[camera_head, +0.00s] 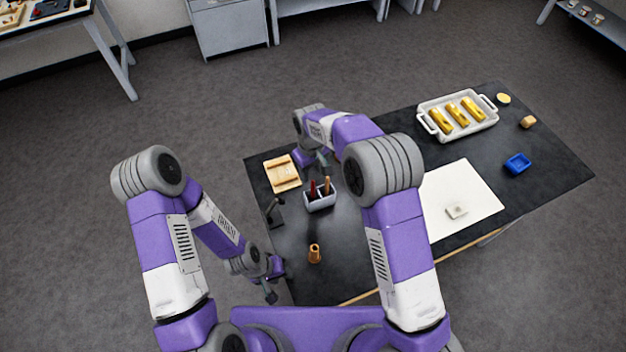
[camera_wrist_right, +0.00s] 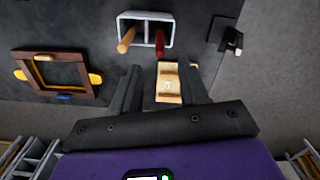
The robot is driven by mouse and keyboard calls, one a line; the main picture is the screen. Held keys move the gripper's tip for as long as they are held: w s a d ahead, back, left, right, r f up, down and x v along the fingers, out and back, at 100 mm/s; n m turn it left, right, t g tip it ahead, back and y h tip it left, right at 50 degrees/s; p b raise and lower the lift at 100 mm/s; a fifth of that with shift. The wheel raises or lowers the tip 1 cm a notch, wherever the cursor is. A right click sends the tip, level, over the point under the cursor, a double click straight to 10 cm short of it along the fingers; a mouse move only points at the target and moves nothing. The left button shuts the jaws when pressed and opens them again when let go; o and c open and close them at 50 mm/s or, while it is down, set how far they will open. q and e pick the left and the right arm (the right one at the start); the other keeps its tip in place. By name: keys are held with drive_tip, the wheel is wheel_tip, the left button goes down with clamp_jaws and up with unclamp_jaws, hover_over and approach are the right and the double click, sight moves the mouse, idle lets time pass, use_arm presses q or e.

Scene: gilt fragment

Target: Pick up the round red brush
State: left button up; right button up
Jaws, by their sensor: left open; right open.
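The red brush (camera_head: 313,188) stands in a small light-grey holder (camera_head: 320,203) on the black table, beside a brush with a wooden handle (camera_head: 327,184). In the right wrist view the red brush (camera_wrist_right: 160,43) leans out of the holder (camera_wrist_right: 168,17), just beyond the fingertips. My right gripper (camera_head: 321,160) is open and empty, close behind the holder in the head view; its fingers (camera_wrist_right: 158,67) are apart and not touching the brush. My left gripper (camera_head: 270,294) is open and empty, off the table's left edge. The brush's lower end is hidden in the holder.
A wooden board (camera_head: 282,173) lies left of the holder, a black stand (camera_head: 274,212) at the left edge. A brown cylinder (camera_head: 315,254) stands in front. A brown frame (camera_wrist_right: 57,75) shows in the wrist view. A white tray (camera_head: 436,105) and blue dish (camera_head: 518,163) are right.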

sight(313, 181)
drive_tip(key=shift+s+f, duration=0.7)
drive_tip(key=shift+f, duration=0.1)
drive_tip(key=f, duration=0.1)
drive_tip(key=f+p, duration=0.1)
drive_tip(key=f, duration=0.3)
drive_tip(key=shift+w+d, duration=0.15)
drive_tip(key=shift+d, duration=0.1)
clamp_jaws()
